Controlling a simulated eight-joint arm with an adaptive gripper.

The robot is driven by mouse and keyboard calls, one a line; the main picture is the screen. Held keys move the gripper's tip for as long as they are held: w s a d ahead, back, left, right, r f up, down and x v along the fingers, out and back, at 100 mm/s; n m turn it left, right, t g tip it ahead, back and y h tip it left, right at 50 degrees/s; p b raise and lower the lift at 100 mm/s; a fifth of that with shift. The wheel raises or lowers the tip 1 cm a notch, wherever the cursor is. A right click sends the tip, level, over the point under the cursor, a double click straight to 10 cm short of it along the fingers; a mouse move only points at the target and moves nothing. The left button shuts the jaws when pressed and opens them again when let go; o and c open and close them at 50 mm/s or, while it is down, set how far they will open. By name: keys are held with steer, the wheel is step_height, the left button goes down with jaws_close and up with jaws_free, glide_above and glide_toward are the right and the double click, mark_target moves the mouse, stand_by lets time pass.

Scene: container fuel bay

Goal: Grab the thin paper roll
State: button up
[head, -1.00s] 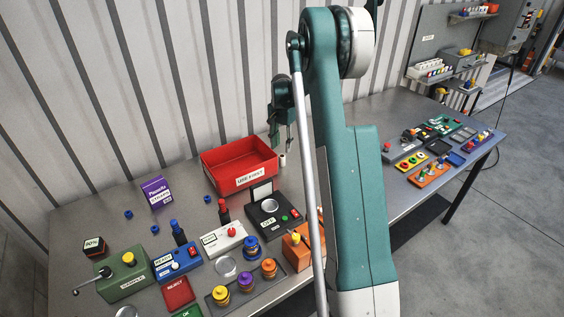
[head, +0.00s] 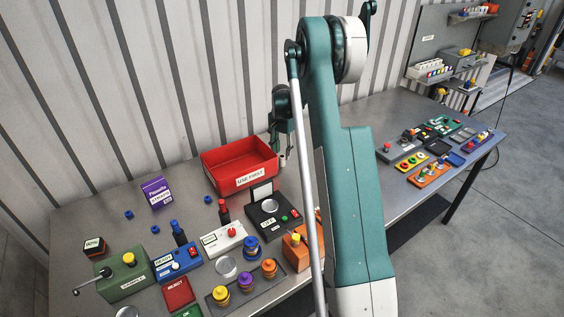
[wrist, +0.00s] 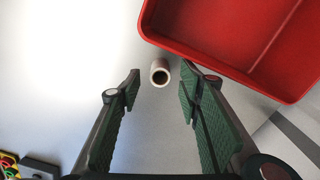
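The thin paper roll (wrist: 159,73) shows in the wrist view as a small white tube with a dark hollow end, standing on the bench beside the red bin. In the head view a sliver of the roll (head: 283,160) shows at the bin's right, partly hidden by my arm. My gripper (wrist: 160,86) is open, with green pads on both fingers. In the wrist view the roll appears between the two fingertips, with gaps on both sides. My gripper (head: 276,136) points down above the roll in the head view. I cannot tell the height gap exactly.
The red bin (head: 238,183) labelled "USE FIRST" stands close to the roll; its corner (wrist: 147,30) is near the right fingertip in the wrist view. A black scale (head: 283,221) and several colored devices fill the front of the bench.

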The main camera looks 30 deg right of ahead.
mark_target(282, 157)
steer(key=shift+f, duration=1.7)
steer(key=c, duration=0.8)
